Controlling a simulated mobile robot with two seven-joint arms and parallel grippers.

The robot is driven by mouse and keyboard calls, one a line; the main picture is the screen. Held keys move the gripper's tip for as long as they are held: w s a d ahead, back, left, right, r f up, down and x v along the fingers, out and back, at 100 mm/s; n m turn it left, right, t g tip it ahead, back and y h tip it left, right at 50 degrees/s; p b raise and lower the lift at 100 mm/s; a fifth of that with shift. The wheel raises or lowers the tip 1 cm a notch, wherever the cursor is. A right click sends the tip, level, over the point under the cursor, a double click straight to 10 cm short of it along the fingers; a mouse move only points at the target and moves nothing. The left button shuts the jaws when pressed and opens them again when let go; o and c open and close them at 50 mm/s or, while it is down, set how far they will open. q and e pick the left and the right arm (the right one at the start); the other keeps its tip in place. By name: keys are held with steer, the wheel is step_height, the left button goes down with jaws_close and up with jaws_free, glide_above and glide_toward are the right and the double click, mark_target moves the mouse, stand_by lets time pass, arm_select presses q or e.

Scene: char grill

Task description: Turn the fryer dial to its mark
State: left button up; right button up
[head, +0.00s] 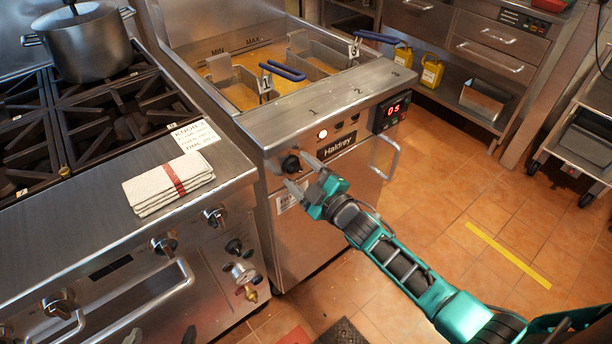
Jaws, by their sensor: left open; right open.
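The fryer dial (290,163) is a dark round knob on the front panel of the steel fryer (310,229). My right gripper (294,168) comes in from the right and is open. Its two pale fingers point at the dial, one tip above and one below it. I cannot tell whether they touch it. The dial's mark and pointer are too small or hidden to make out. My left gripper is not in view.
A lit display (391,110) reading 05 and a door handle (386,158) are to the right on the fryer. Fryer baskets (235,84) sit in the oil. A folded towel (168,185) lies on the stove at left, which has several knobs.

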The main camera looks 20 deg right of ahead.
steer(key=v, duration=1.3)
steer(key=shift+p, duration=0.4)
steer(key=s+a+f+m+g+h, duration=0.3)
steer(key=s+f+m+g, duration=0.3)
steer(key=s+m, duration=0.5)
steer(key=shift+s+f+h, duration=0.3)
steer(key=shift+f+h, duration=0.2)
